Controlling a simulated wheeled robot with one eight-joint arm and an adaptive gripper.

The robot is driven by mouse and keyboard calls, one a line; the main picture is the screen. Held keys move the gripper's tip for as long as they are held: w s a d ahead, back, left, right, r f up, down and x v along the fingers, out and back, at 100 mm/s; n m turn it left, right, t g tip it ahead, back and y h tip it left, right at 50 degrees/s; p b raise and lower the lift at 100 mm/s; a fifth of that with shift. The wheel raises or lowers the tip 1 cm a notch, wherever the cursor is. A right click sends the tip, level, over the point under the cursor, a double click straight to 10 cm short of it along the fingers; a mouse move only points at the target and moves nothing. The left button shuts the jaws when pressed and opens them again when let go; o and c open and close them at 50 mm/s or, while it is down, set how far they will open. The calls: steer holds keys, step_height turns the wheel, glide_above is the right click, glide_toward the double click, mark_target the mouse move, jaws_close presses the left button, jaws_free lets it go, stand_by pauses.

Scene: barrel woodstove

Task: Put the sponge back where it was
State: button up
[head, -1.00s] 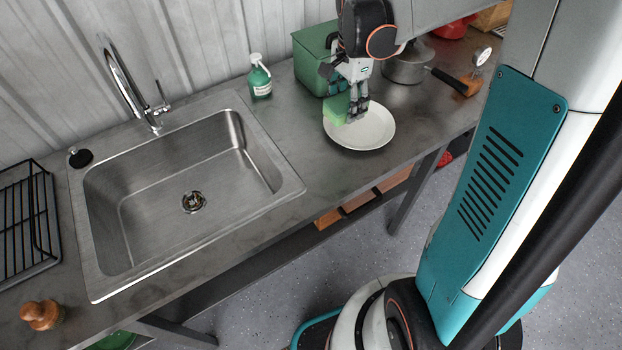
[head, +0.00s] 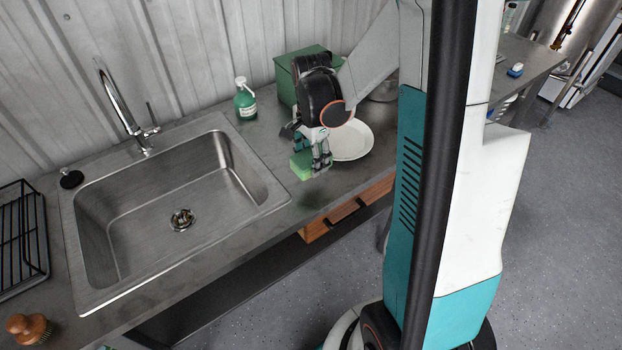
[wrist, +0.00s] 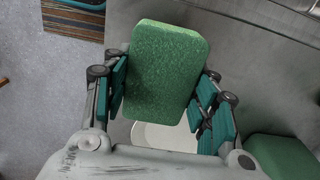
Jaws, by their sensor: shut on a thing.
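The green sponge (head: 301,164) is held in my gripper (head: 312,160), between the plate and the sink. In the wrist view the sponge (wrist: 164,72) fills the space between the two fingers of my gripper (wrist: 163,88), which press on its sides. The sponge is close above the metal counter (head: 262,137); I cannot tell whether it touches. The white plate (head: 352,143) lies just right of and behind the gripper, partly hidden by it. It also shows below the sponge in the wrist view (wrist: 165,137).
The steel sink (head: 180,195) lies to the left, with a faucet (head: 122,105) behind it. A green soap bottle (head: 245,101) stands behind the sink's right corner. A green box (head: 290,75) is behind my gripper. A brush (head: 28,328) and black rack (head: 22,240) are far left.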

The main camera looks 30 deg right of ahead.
mark_target(311, 156)
steer(key=shift+f+b, duration=0.85)
steer(key=shift+f, duration=2.55)
steer(key=shift+f, duration=0.1)
steer(key=shift+f, duration=0.15)
steer(key=o, duration=1)
steer(key=shift+r, duration=0.2)
step_height(311, 156, up, 12)
steer(key=p, duration=0.3)
